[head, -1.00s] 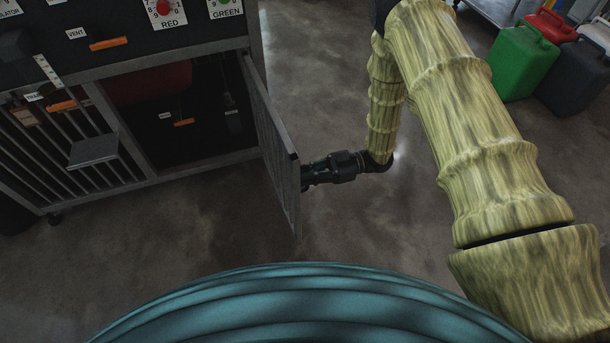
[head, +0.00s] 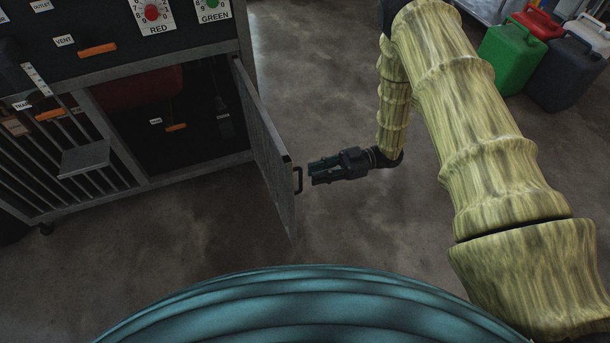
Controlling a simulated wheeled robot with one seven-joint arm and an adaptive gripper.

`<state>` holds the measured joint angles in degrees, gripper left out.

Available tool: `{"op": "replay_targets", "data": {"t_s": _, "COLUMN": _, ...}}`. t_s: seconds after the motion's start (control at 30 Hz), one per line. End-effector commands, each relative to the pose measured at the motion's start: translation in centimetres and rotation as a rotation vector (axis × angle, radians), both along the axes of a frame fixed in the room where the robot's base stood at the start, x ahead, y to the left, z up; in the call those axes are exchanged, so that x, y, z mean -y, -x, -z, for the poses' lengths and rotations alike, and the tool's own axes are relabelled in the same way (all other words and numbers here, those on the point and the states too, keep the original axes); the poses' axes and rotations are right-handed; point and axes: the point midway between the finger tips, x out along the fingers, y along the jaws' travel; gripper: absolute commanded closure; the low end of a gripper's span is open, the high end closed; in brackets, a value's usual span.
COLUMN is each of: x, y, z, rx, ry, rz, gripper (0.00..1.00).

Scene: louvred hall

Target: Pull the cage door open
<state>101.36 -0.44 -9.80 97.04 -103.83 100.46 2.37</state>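A grey panel door (head: 262,155) on the right of the cabinet's lower compartment stands swung open toward me. A dark bar handle (head: 298,180) is on its outer face near the free edge. A barred front (head: 50,150) with a small grey ledge (head: 84,158) covers the compartment on the left. I cannot tell whether the barred front or the panel door is the one called the cage door.
The open compartment shows a red rounded thing (head: 140,84) and a small orange handle (head: 176,127). Labels and dials line the cabinet (head: 110,69) above. Green (head: 511,56), red and dark canisters stand at the far right. The concrete floor (head: 220,220) is clear around the door.

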Motion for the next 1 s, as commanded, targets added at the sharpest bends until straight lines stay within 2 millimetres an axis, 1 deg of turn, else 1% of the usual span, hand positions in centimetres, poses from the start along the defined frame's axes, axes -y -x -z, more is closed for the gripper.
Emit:
{"op": "replay_targets", "data": {"t_s": 0.03, "x": 1.1, "y": -0.2, "z": 0.0, "rx": 0.0, "ry": 0.001, "rz": 0.002, "gripper": 0.81}}
{"op": "replay_targets", "data": {"t_s": 0.2, "x": 3.7, "y": -0.8, "z": 0.0, "rx": 0.0, "ry": 0.0, "rz": 0.001, "gripper": 0.81}}
{"op": "replay_targets", "data": {"t_s": 0.4, "x": 5.6, "y": -1.2, "z": 0.0, "rx": -0.001, "ry": -0.001, "rz": 0.0, "gripper": 0.81}}
{"op": "replay_targets", "data": {"t_s": 0.6, "x": 6.1, "y": -1.3, "z": 0.1, "rx": -0.002, "ry": -0.001, "rz": 0.0, "gripper": 0.81}}
{"op": "replay_targets", "data": {"t_s": 1.0, "x": 6.1, "y": -1.3, "z": 0.0, "rx": -0.001, "ry": 0.0, "rz": 0.0, "gripper": 0.81}}
